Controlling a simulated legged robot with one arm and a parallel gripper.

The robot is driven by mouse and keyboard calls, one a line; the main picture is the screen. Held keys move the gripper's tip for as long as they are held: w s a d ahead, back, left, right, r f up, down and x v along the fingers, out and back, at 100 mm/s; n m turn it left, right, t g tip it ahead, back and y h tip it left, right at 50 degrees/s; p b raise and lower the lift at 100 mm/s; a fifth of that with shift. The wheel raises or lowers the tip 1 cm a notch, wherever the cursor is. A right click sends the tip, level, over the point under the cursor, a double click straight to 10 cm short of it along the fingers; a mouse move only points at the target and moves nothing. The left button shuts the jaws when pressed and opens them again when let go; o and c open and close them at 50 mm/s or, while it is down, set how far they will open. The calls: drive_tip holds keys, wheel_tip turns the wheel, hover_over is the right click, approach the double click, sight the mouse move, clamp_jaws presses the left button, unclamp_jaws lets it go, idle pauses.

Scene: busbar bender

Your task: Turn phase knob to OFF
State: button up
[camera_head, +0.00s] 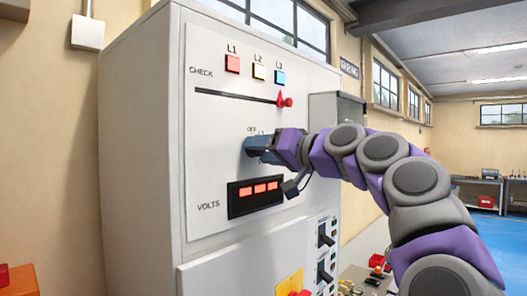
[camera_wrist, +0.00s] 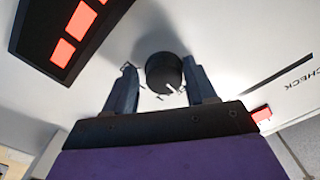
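The phase knob (camera_wrist: 163,72) is round and black on the pale panel in the wrist view. Its white pointer mark aims toward the lower right of that picture, and the small labels around it are too small to read. In the head view my gripper (camera_head: 258,148) covers the knob, and part of an OFF label shows just above. In the wrist view my gripper (camera_wrist: 160,68) has its two fingers apart, one on each side of the knob. The right finger is close to the knob's edge; a gap shows on the left. I cannot tell whether either touches it.
Below is a VOLTS display (camera_head: 256,196) with lit red segments. Black switches (camera_head: 326,236) sit lower right. Open blue floor (camera_head: 500,240) lies far right.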

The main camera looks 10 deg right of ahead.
drive_tip(key=shift+o, duration=1)
drive_tip(key=shift+s+r, duration=0.15)
drive_tip(key=shift+d, duration=0.1)
drive_tip(key=v, duration=1.7)
drive_tip(key=shift+d+p, duration=0.15)
drive_tip(key=shift+p, duration=0.2)
